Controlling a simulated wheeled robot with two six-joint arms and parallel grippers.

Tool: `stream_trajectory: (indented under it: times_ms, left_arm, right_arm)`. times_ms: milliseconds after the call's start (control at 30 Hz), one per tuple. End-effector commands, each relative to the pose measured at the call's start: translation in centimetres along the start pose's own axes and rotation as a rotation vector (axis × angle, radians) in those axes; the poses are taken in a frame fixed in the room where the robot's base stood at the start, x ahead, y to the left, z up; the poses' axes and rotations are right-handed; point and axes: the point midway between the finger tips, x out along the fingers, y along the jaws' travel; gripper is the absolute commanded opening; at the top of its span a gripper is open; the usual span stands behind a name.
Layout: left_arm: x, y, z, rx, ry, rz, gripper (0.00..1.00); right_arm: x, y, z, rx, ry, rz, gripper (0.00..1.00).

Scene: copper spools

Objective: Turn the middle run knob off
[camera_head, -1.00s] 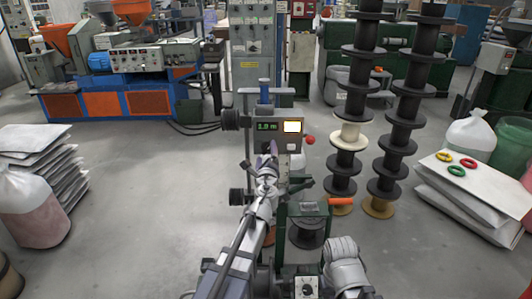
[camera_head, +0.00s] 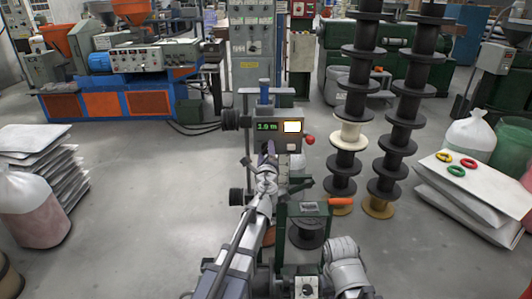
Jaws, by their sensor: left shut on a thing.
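My left arm reaches up from the bottom, and my left gripper (camera_head: 268,154) is at the panel's lower left. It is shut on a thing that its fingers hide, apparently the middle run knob. I cannot see which way that knob points. My right gripper is out of view.
A black dial on a pale plate (camera_head: 307,287) sits at the bottom edge. A dark spool (camera_head: 307,232) is below the panel. Tall stacks of black spools (camera_head: 352,87) stand to the right. Open grey floor (camera_head: 150,190) lies to the left.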

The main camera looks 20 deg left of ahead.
Motion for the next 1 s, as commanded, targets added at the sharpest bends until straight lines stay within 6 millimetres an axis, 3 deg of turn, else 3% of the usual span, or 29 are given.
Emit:
stream_trajectory:
  times_ms: [167,567,1000]
  left_arm:
    - [-0.02,0.02,0.0,0.0,0.0,0.0,0.04]
    - [-0.03,0.07,0.0,-0.104,0.0,0.0,0.04]
    - [-0.04,0.19,-0.03,-0.496,0.0,0.0,0.04]
  right_arm:
    - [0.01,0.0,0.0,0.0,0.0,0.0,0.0]
    - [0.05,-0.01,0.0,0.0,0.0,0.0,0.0]
    - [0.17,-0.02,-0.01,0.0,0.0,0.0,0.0]
